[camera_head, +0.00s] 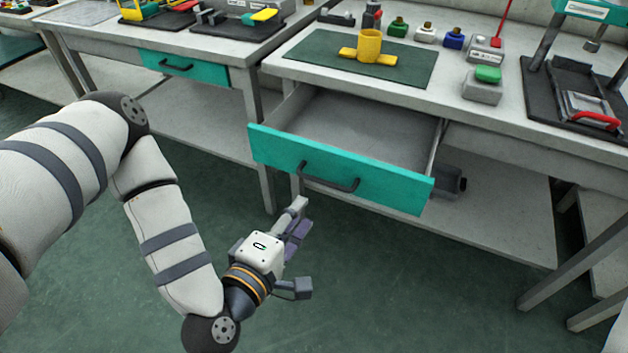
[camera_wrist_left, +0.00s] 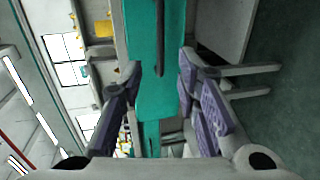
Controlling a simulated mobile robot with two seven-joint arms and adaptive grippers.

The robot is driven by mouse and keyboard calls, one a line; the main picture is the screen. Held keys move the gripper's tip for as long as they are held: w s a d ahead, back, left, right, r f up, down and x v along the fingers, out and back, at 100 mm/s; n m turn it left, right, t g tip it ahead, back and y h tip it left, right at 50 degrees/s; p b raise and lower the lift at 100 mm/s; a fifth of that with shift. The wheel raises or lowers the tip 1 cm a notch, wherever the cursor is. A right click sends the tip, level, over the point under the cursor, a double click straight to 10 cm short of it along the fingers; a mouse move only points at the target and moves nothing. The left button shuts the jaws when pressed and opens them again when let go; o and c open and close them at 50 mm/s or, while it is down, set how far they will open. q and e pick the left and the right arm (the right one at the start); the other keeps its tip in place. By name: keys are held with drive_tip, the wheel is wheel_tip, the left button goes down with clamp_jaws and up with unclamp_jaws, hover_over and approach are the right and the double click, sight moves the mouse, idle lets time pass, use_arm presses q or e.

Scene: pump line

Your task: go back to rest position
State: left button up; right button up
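My left gripper (camera_head: 300,221) is in front of and below the pulled-out drawer with the turquoise front (camera_head: 345,172). In the left wrist view its two purple-padded fingers (camera_wrist_left: 160,66) are spread, with nothing between them. The drawer's dark bar handle (camera_head: 328,178) is above and beyond the fingertips, apart from them; it also shows in the left wrist view (camera_wrist_left: 160,40). The drawer's visible inside is empty. My right gripper is not in view.
A workbench (camera_head: 465,112) above the drawer carries a yellow flanged part (camera_head: 369,47) on a green mat (camera_head: 310,55), several small bottles and a black fixture (camera_head: 575,95). Another bench has a closed turquoise drawer (camera_head: 185,67). The green floor (camera_head: 420,300) is clear in front.

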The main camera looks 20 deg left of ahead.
use_arm(q)
drive_tip(key=s+d+f+m+g+h+p, duration=0.1)
drive_tip(key=s+d+f+m+g, duration=0.1)
drive_tip(key=s+f+m+g, duration=0.55)
drive_tip(key=s+d+f+m+g+h+p, duration=0.15)
drive_tip(key=s+f+m+g, duration=0.3)
drive_tip(key=s, duration=0.65)
drive_tip(key=s+a+m+g+y, duration=0.3)
drive_tip(key=s+a+m+g, duration=0.2)
drive_tip(key=s, duration=0.8)
drive_tip(key=a+g, duration=0.1)
drive_tip(key=a, duration=0.2)
drive_tip(key=shift+s+a+r+p, duration=0.2)
drive_tip(key=shift+s+p, duration=0.15)
drive_tip(key=shift+s, duration=0.05)
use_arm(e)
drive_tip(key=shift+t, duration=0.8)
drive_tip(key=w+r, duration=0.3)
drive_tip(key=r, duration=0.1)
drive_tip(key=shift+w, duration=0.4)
